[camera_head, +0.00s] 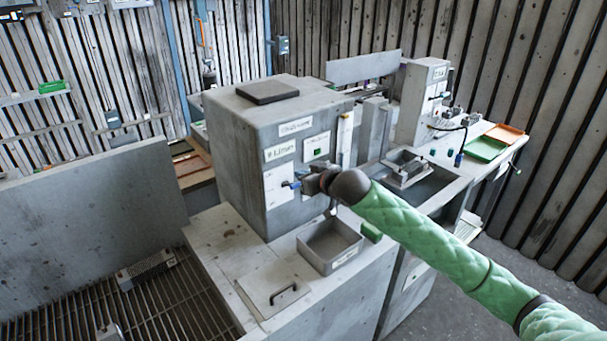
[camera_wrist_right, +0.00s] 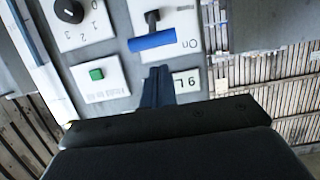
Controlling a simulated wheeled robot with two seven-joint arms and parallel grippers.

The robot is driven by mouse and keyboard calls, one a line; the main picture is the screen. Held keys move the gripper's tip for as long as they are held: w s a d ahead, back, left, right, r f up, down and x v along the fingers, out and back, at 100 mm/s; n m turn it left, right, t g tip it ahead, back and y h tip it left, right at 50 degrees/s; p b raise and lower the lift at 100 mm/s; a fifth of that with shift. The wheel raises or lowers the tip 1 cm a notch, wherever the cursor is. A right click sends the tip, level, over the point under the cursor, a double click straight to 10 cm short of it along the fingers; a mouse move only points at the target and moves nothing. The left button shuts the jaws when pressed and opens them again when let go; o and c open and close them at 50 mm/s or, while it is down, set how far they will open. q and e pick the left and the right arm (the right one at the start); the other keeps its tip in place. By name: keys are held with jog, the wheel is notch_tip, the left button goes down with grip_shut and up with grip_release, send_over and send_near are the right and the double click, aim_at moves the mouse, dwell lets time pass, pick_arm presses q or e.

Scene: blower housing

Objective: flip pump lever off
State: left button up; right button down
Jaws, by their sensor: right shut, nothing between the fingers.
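The pump lever has a blue handle (camera_wrist_right: 152,41) on a dark stem, mounted on a white plate (camera_wrist_right: 180,25) marked "On", in the right wrist view, where the lettering appears upside down. In the head view the blue handle (camera_head: 290,184) shows on the front of the grey control box (camera_head: 237,165). My right gripper (camera_wrist_right: 157,75) is shut and empty. Its fingertips are close to the lever handle; whether they touch it I cannot tell. In the head view my right gripper (camera_head: 305,184) is beside the handle and partly hides the panel. My left gripper is not in view.
A green button (camera_wrist_right: 97,74) and a black rotary knob (camera_wrist_right: 68,10) sit beside the lever plate. An open grey tray (camera_head: 330,262) is below the box. A handled lid (camera_head: 262,292) lies on the counter. A barred grate (camera_head: 178,310) is at left.

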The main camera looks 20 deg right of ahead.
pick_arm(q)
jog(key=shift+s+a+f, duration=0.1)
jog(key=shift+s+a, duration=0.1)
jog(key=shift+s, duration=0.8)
pick_arm(e)
jog(key=shift+f, duration=0.8)
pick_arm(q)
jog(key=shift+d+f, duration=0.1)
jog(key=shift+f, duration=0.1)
pick_arm(e)
jog(key=shift+s+f, duration=0.1)
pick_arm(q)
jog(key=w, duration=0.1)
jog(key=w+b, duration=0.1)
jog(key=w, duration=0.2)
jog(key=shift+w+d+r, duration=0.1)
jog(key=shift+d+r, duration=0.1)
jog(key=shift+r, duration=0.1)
pick_arm(e)
jog(key=shift+s+d+f+t, duration=0.1)
jog(key=shift+s+f+t, duration=0.05)
jog(key=shift+f+t, duration=0.15)
